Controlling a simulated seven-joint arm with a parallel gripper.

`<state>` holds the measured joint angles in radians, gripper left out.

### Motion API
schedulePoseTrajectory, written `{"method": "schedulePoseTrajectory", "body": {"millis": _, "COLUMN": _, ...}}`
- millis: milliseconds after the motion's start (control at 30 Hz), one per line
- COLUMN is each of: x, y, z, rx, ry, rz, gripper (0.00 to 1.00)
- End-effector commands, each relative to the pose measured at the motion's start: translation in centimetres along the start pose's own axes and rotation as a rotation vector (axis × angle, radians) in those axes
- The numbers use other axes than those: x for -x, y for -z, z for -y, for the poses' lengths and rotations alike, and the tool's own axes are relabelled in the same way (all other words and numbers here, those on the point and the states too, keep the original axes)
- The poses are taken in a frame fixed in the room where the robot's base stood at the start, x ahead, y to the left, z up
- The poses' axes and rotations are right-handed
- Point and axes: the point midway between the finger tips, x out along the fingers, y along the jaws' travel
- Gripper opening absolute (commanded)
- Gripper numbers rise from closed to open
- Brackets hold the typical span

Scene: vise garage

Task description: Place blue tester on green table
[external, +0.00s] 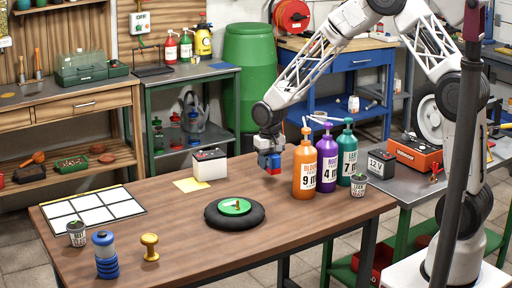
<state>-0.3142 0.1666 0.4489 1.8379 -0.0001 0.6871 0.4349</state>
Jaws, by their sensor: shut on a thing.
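My gripper (268,146) hangs over the back middle of the brown wooden table (180,225). It is shut on a small blue and red block, which I take to be the blue tester (270,164). The block appears just above the tabletop, left of the orange bottle; its underside is hard to make out. Two tables have green frames: one with a grey top (218,71) at the back left, holding bottles, and a metal-topped one (398,190) at the right, with a green lower shelf. I cannot tell which is the green table.
Orange (304,175), purple (328,172) and green (347,160) bottles stand right of my gripper. A white battery (209,167) stands to its left. A black ring with a green disc (234,212) lies in front. The table's front middle is clear.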

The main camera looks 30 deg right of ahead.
Motion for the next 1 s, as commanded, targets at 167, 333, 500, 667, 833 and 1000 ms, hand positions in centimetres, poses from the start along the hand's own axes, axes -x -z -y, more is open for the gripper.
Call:
{"method": "schedulePoseTrajectory", "body": {"millis": 167, "x": 0.4, "y": -5.1, "z": 2.4, "rx": 0.037, "ry": 0.000, "rz": 0.001, "gripper": 0.12}}
{"method": "schedulePoseTrajectory", "body": {"millis": 333, "x": 0.6, "y": -9.5, "z": 3.9, "rx": 0.066, "ry": 0.000, "rz": 0.000, "gripper": 0.12}}
{"method": "schedulePoseTrajectory", "body": {"millis": 500, "x": 0.8, "y": -13.2, "z": 4.9, "rx": 0.091, "ry": 0.000, "rz": 0.000, "gripper": 0.12}}
{"method": "schedulePoseTrajectory", "body": {"millis": 667, "x": 0.8, "y": -15.8, "z": 5.4, "rx": 0.108, "ry": 0.001, "rz": -0.001, "gripper": 0.12}}
{"method": "schedulePoseTrajectory", "body": {"millis": 833, "x": 0.8, "y": -17.5, "z": 5.6, "rx": 0.119, "ry": 0.000, "rz": 0.000, "gripper": 0.12}}
{"method": "schedulePoseTrajectory", "body": {"millis": 1000, "x": 0.8, "y": -17.8, "z": 5.7, "rx": 0.121, "ry": 0.000, "rz": 0.000, "gripper": 0.12}}
